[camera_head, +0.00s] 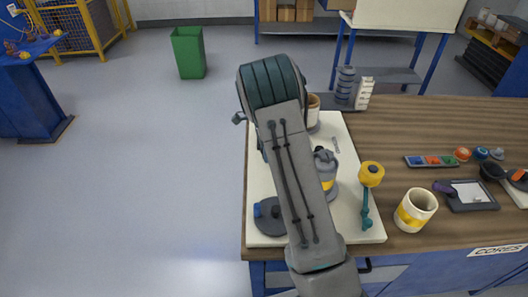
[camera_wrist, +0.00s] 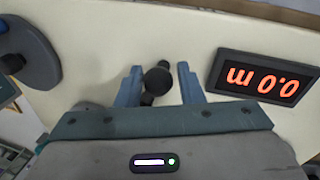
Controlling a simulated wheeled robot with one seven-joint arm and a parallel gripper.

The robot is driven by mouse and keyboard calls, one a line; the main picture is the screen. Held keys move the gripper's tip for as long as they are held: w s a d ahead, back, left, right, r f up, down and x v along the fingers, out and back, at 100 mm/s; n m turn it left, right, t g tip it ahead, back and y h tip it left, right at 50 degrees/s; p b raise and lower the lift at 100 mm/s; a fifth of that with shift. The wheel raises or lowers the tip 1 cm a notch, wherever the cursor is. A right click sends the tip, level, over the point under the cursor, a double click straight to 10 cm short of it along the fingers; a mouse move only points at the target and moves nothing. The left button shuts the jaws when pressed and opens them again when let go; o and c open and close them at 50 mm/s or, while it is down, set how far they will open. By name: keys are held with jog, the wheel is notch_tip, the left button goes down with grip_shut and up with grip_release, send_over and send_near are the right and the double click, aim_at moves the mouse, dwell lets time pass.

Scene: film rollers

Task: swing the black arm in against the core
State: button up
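My gripper (camera_wrist: 159,72) is open in the wrist view, its two blue-grey fingers apart. A round black knob (camera_wrist: 158,78) shows between them, with a gap on each side. It looks like the end of the black arm; the rest is hidden below the knob and my gripper. In the head view my own arm covers much of the cream board (camera_head: 347,205) and hides the fingers. A cream cylinder (camera_head: 313,108) stands at the board's back, partly covered by my arm. I cannot tell whether it is the core. No core shows in the wrist view.
A display (camera_wrist: 262,79) reading 0.0 m lies right of the fingers. A dark base (camera_wrist: 30,55) with a black knob is left. A white-and-yellow roll (camera_head: 414,212) stands on the wooden bench (camera_head: 400,130).

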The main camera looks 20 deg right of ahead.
jog(key=shift+o, duration=0.6)
notch_tip(320, 180, up, 14)
jog(key=w, duration=0.2)
jog(key=shift+w+f+b, duration=0.2)
jog(key=shift+w+b, duration=0.15)
jog(key=shift+b, duration=0.1)
jog(key=shift+d, duration=0.1)
